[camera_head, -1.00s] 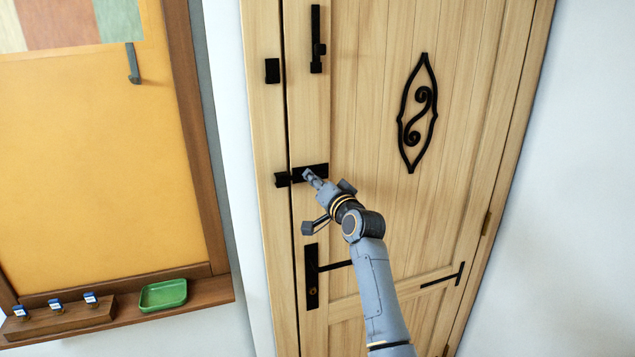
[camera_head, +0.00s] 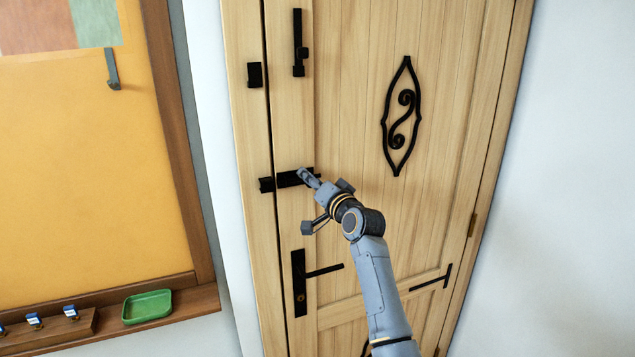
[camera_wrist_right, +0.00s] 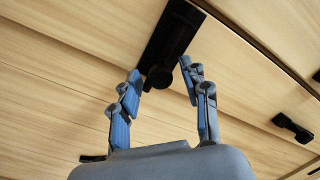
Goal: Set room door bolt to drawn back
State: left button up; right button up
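The room door's bolt (camera_head: 288,180) is a black horizontal fitting near the left edge of the wooden door (camera_head: 350,120). Its black keeper (camera_head: 266,185) is on the frame beside it; black seems to span the gap, but the bar's exact position is hard to tell. My right gripper (camera_head: 305,174) is at the bolt's right half, covering part of it. In the right wrist view, the bolt (camera_wrist_right: 176,35) ends in a round knob (camera_wrist_right: 158,77) that appears between the open fingers (camera_wrist_right: 162,78); contact cannot be told. My left gripper is not in view.
A black handle plate (camera_head: 299,285) with a lever is below the bolt. A second, vertical black latch (camera_head: 299,45) is above, with a black block (camera_head: 255,75) on the frame. At left, a ledge (camera_head: 190,307) holds a green tray (camera_head: 147,306).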

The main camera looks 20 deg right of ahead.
jog(key=shift+s, duration=0.3)
jog(key=s+d, duration=0.1)
jog(key=s, duration=1)
jog(key=shift+s+d, duration=0.25)
jog(key=shift+d, duration=0.05)
